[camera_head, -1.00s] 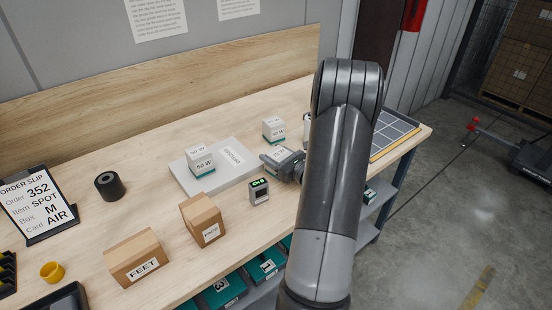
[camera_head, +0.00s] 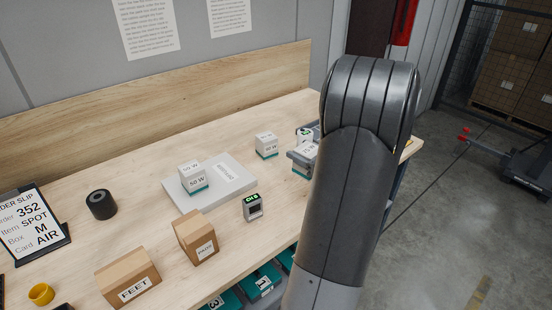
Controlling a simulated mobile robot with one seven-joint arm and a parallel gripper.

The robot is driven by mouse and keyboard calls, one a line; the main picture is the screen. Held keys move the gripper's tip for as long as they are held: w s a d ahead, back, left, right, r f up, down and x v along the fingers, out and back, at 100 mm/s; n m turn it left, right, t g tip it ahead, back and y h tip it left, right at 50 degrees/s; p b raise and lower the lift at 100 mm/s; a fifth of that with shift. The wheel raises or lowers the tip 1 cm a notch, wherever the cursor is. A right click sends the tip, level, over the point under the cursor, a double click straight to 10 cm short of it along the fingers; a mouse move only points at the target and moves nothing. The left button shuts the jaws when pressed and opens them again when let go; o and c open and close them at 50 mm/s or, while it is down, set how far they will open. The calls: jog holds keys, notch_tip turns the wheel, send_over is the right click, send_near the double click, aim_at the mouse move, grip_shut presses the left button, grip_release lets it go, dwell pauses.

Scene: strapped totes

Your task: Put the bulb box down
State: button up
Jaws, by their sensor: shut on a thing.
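My gripper (camera_head: 304,145) is shut on a small white and teal bulb box (camera_head: 309,150), with one grey finger on each side of it. The box's printed label is partly readable, and my arm hides its right part. I cannot tell whether the box touches the table. A second bulb box (camera_head: 266,146) stands on the table (camera_head: 228,148) to the left of my gripper. A third bulb box, marked 50 W (camera_head: 195,178), stands on a light grey pad (camera_head: 229,172).
A small device with a green display (camera_head: 253,207) stands near the front edge. Two cardboard boxes (camera_head: 196,238) (camera_head: 128,277), a black roll (camera_head: 101,204), an order slip stand (camera_head: 33,222) and a yellow cup (camera_head: 41,293) are further left. My arm covers most of the table's right end.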

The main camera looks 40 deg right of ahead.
jog(key=shift+s+d+r, duration=0.1)
jog(key=shift+s+r, duration=0.05)
jog(key=shift+r, duration=0.05)
jog(key=shift+w, duration=0.2)
jog(key=w+a+r+n+g+y, duration=0.15)
jog(key=w+a, duration=0.25)
jog(key=w, duration=0.4)
jog(key=w+a+r+n+y, duration=0.1)
jog(key=w+a+r+y, duration=0.15)
jog(key=w+a, duration=0.4)
send_over(216, 171)
jog(key=shift+f, duration=5.85)
jog(key=shift+f, duration=0.1)
jog(key=o, duration=1)
jog(key=shift+o, duration=0.2)
